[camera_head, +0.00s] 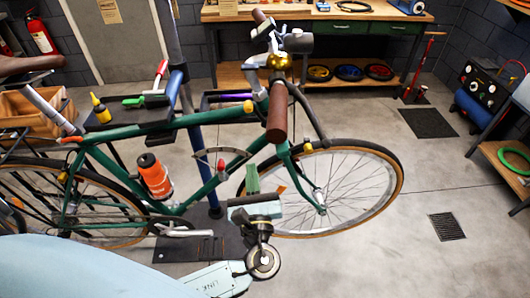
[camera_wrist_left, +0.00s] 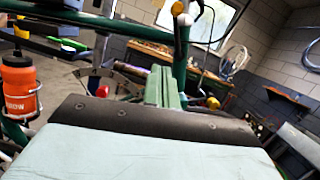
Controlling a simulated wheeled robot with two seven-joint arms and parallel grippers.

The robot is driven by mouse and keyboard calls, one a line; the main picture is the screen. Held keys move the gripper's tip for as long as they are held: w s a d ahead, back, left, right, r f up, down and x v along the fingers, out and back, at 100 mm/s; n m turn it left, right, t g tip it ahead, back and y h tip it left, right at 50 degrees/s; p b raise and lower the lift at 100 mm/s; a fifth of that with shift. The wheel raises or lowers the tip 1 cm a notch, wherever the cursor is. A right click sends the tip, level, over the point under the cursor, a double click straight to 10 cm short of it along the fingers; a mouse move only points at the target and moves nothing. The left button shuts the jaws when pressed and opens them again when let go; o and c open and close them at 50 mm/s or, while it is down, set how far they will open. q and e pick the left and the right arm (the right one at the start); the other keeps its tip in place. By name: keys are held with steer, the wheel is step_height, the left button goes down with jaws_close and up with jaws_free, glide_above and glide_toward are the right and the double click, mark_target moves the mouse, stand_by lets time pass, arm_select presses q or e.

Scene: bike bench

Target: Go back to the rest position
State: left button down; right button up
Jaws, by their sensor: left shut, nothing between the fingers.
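My left gripper (camera_head: 252,180) is in front of the green bicycle (camera_head: 215,185), near its front fork. Its two pale green fingers are together and empty. They also show at the middle of the left wrist view (camera_wrist_left: 163,88), pointing toward the frame tubes. I cannot tell from the head view how far they are from the frame. An orange bottle (camera_head: 154,176) sits on the bicycle's frame, left of the gripper, and it also shows at the left of the wrist view (camera_wrist_left: 20,88). My right gripper is in neither view.
The front wheel (camera_head: 398,180) stands right of my gripper. A tray (camera_head: 130,112) with tools is above the frame. A wooden workbench (camera_head: 290,12) is at the back, and a blue compressor (camera_head: 475,108) stands at right.

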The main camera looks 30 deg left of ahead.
arm_select(q)
steer(key=s+a+f+n+g+h+b, duration=0.1)
steer(key=s+f+n+g+h, duration=0.15)
steer(key=f, duration=0.85)
steer(key=s+a+f+n+g+h+b, duration=0.1)
steer(key=s+a+f+n+g+h, duration=0.2)
steer(key=f, duration=0.9)
steer(key=s+f+n+g+h+b, duration=0.1)
steer(key=s+f+g, duration=0.25)
steer(key=f, duration=0.75)
steer(key=s+f+n+g+h+b, duration=0.1)
steer(key=s+f+n+g, duration=0.1)
steer(key=s+f+n, duration=0.4)
steer(key=s+d+f+n+g+h+b, duration=0.1)
steer(key=s+f+n, duration=0.5)
steer(key=s, duration=0.6)
steer(key=s+f+n+g+h, duration=0.3)
steer(key=s+f+n, duration=0.3)
steer(key=s, duration=0.3)
steer(key=shift+s+d+f+n+g+b, duration=0.3)
steer(key=shift+f+n+g+b, duration=0.1)
steer(key=shift+f+g, duration=0.25)
